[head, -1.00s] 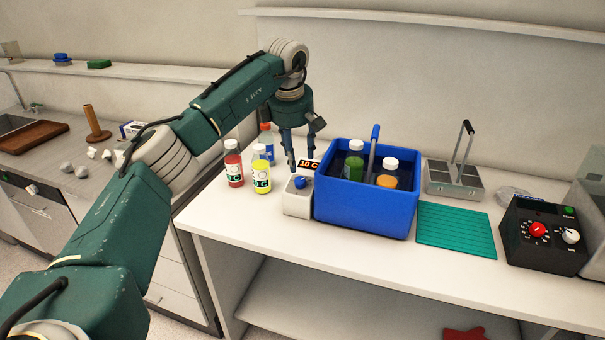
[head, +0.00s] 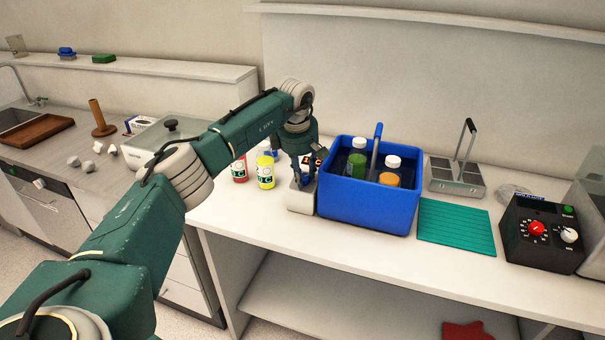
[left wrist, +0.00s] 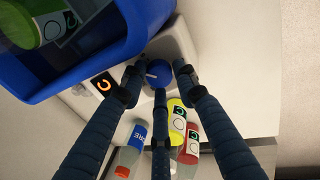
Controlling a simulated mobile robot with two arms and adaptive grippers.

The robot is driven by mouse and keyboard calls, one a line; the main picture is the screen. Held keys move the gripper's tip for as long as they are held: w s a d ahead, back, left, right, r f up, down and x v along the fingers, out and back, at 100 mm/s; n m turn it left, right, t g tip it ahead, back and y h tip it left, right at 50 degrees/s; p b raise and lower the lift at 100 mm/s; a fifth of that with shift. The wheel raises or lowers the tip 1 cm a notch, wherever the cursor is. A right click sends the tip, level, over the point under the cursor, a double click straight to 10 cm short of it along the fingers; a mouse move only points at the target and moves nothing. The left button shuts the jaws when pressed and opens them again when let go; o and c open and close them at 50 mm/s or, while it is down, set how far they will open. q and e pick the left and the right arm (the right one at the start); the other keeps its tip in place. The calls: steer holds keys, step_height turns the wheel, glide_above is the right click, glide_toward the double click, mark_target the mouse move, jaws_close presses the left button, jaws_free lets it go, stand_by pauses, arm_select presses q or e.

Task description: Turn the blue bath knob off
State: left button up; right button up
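The blue bath (head: 366,203) stands on the white bench, with a pale control box (head: 301,201) at its left side. In the left wrist view the round blue knob (left wrist: 159,73) sits on that box, its white mark pointing left toward the display (left wrist: 103,86) with orange characters. My left gripper (head: 303,182) is over the box, pointing down. In the left wrist view its three fingers (left wrist: 159,80) are spread around the knob, with small gaps seeming to show; contact is unclear. In the head view the gripper mostly hides the knob. My right gripper is not in view.
Red-labelled (head: 239,170) and yellow (head: 265,173) bottles stand close left of the box. Bottles with green (head: 356,164) and orange (head: 388,178) contents stand in the bath beside an upright handle (head: 375,150). A green mat (head: 456,228) and a black device (head: 541,233) lie to the right.

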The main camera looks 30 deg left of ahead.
arm_select(q)
jaws_close()
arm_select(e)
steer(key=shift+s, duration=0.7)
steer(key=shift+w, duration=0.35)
